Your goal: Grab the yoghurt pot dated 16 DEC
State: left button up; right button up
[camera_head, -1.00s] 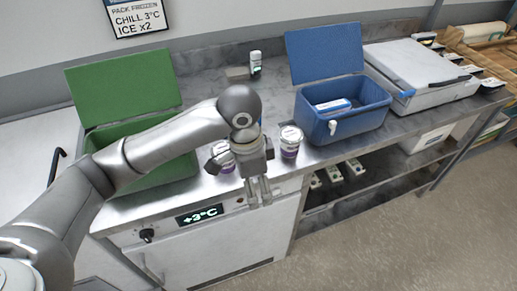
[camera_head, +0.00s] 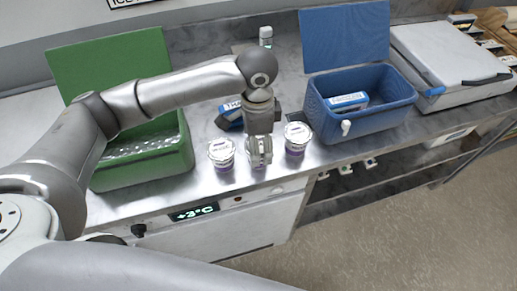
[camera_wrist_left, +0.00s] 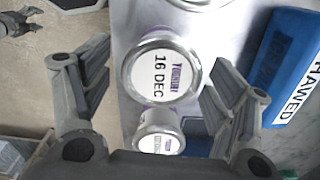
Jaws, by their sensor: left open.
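In the left wrist view, a yoghurt pot (camera_wrist_left: 160,82) with a round white lid reads "16 DEC". My left gripper (camera_head: 259,160) is open, pointing down over the counter's front, and its fingers (camera_wrist_left: 155,62) are on either side of that lid in the wrist view. In the head view the gripper hides most of that pot. A second pot (camera_head: 297,138) stands to its right, also in the wrist view (camera_wrist_left: 160,141), its print too small to read. A third pot (camera_head: 221,154) stands to its left. What looks like my right gripper (camera_wrist_left: 20,20) shows small at the wrist view's corner.
A blue "THAWED" block (camera_wrist_left: 292,68) lies behind the pots, partly seen in the head view (camera_head: 230,113). An open green box (camera_head: 145,165) is left, an open blue box (camera_head: 365,122) right. A small bottle (camera_head: 265,36) stands at the back. The counter's front edge is close.

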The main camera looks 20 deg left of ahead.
pick_arm(q)
jog(key=shift+w+f, duration=0.15)
jog(key=shift+f, duration=0.25)
jog(key=f, duration=0.1)
jog(key=f+p, duration=0.1)
jog(key=f, duration=0.2)
jog(key=shift+w+d+f, duration=0.1)
jog(key=shift+d+f, duration=0.05)
jog(key=shift+d, duration=0.15)
jog(key=shift+f, duration=0.2)
jog(key=shift+c, duration=0.9)
jog(key=c, duration=0.8)
pick_arm(e)
jog(key=shift+w+a+r, duration=0.1)
jog(key=shift+w+r, duration=0.25)
jog(key=shift+w, duration=0.25)
jog(key=shift+w+a+r, duration=0.1)
jog(key=shift+w+r, duration=0.25)
jog(key=shift+w, duration=0.2)
jog(key=shift+w, duration=0.1)
